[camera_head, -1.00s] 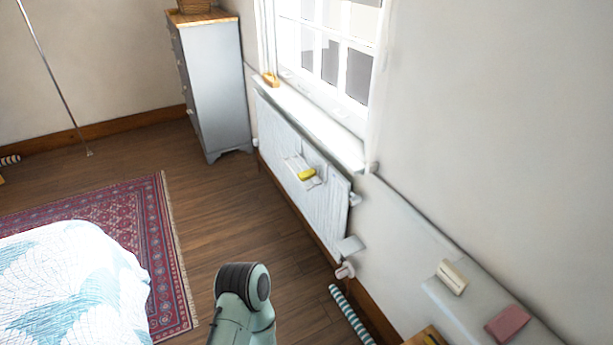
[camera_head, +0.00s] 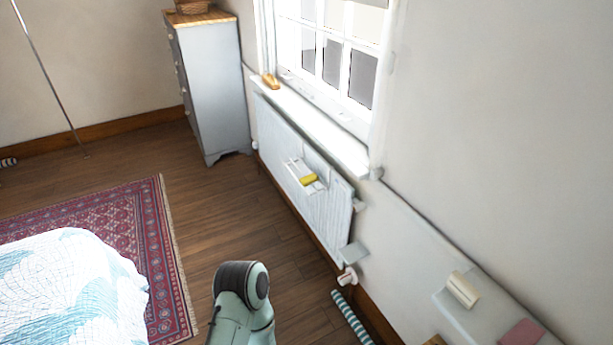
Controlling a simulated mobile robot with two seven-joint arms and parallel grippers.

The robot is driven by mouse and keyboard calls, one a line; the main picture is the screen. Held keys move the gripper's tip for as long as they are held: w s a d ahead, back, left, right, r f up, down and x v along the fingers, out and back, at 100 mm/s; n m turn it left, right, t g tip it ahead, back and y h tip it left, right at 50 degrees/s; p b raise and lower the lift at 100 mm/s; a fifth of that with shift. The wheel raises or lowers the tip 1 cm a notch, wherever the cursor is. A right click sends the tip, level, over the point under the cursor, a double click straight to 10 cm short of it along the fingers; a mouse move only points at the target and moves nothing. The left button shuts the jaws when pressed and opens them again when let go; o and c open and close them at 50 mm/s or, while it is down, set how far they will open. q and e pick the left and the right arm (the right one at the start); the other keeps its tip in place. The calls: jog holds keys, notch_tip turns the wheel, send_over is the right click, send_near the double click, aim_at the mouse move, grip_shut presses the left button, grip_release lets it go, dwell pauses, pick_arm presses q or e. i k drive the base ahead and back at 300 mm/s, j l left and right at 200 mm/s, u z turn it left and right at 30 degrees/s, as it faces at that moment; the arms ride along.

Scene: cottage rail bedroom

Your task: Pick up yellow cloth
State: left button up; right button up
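A small yellow cloth (camera_head: 308,179) lies on a white rack (camera_head: 296,166) fixed to the front of the radiator under the window. One arm link of mine shows at the bottom centre, well short of the radiator and apart from the cloth. Neither of my grippers is in view, so their fingers cannot be seen.
The white radiator (camera_head: 283,143) hangs below the window sill (camera_head: 315,130). A grey chest of drawers (camera_head: 213,90) stands at the back. A bed (camera_head: 70,285) on a red rug (camera_head: 150,225) takes the lower left. Bare wooden floor (camera_head: 225,215) lies between rug and radiator.

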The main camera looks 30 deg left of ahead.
aim_at(308, 180)
jog(key=i+j, duration=0.25)
jog(key=j, duration=0.2)
jog(key=i+j, duration=0.25)
jog(key=j, duration=0.15)
jog(key=i+j, duration=0.2)
jog(key=j, duration=0.25)
jog(key=i+j, duration=0.25)
jog(key=j, duration=0.2)
jog(key=i+j, duration=0.25)
jog(key=j, duration=0.15)
jog(key=i+j, duration=0.25)
jog(key=j, duration=0.2)
jog(key=i+j, duration=0.2)
jog(key=j, duration=0.25)
